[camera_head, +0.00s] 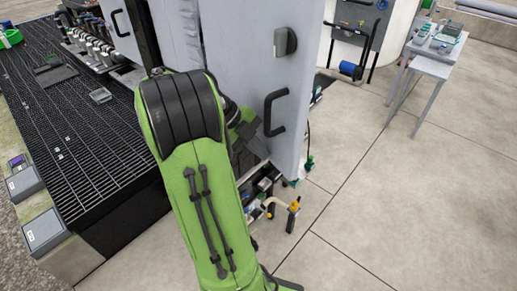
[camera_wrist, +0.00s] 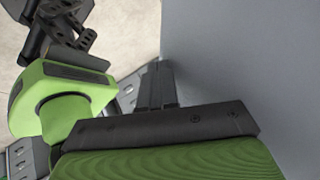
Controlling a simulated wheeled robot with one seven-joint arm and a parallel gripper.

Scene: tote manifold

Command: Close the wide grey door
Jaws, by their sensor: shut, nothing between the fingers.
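The wide grey door (camera_head: 247,62) stands open in the head view, its face with a black pull handle (camera_head: 275,112) and a dark latch knob (camera_head: 285,42) towards me. My gripper (camera_head: 244,136) is shut and empty beside the lower left part of the door, below and left of the handle, partly hidden by my green arm. In the wrist view a plain grey surface, apparently the door (camera_wrist: 240,60), fills the right side. The dark fingers (camera_wrist: 157,88) are close against its left edge; I cannot tell whether they touch it.
Fittings and pipes with a yellow-topped valve (camera_head: 294,206) are low behind the door. A black grating platform (camera_head: 60,120) is at the left. A grey table (camera_head: 432,62) with small items stands at the upper right. The concrete floor (camera_head: 400,180) at the right is clear.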

